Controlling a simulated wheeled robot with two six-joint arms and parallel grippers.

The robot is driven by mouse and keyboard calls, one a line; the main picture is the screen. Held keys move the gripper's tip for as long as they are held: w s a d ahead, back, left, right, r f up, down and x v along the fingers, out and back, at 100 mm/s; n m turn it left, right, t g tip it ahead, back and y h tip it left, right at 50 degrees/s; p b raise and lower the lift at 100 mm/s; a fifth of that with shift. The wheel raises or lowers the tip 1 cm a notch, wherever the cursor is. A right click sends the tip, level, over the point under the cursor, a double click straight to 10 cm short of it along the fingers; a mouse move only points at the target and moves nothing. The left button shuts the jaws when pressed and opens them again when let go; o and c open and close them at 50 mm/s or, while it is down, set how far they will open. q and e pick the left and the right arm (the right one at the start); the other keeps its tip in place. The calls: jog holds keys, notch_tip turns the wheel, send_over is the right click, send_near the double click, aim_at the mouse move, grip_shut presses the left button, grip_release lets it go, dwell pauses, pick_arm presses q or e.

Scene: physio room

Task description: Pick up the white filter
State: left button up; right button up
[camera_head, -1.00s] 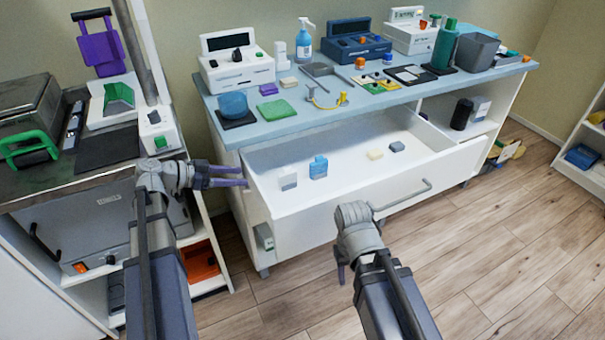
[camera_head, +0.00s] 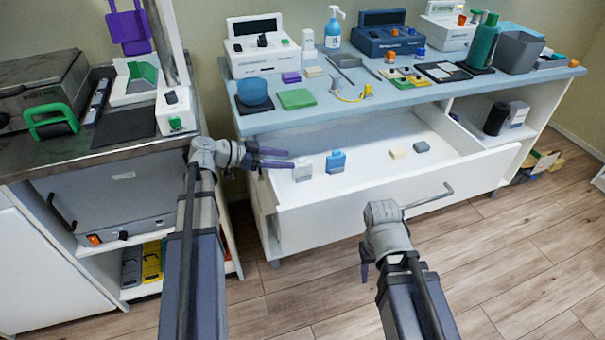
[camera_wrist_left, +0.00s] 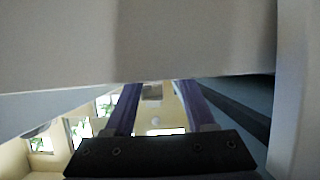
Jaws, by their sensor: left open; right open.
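A small white block with a grey face (camera_head: 302,170), which may be the white filter, stands in the open drawer (camera_head: 345,200) near its left end. My left gripper (camera_head: 291,159) is open and empty. Its purple fingers point right over the drawer's left side, and their tips appear just behind and above the white block. In the left wrist view the fingers (camera_wrist_left: 160,92) are apart with nothing between them, and a pale surface fills the top. My right gripper (camera_head: 367,268) is open and empty, in front of the drawer, fingers pointing down.
A steel-topped cabinet (camera_head: 90,150) stands close on the left. Floor is free at the right.

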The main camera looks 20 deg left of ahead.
aim_at(302, 158)
pick_arm(q)
jog(key=shift+w+d+f, duration=0.3)
jog(key=shift+w+d, duration=0.05)
jog(key=shift+d, duration=0.15)
jog(key=shift+b+x, duration=1.2)
jog(key=shift+x, duration=1.4)
jog(key=shift+w+a, duration=0.1)
grip_shut()
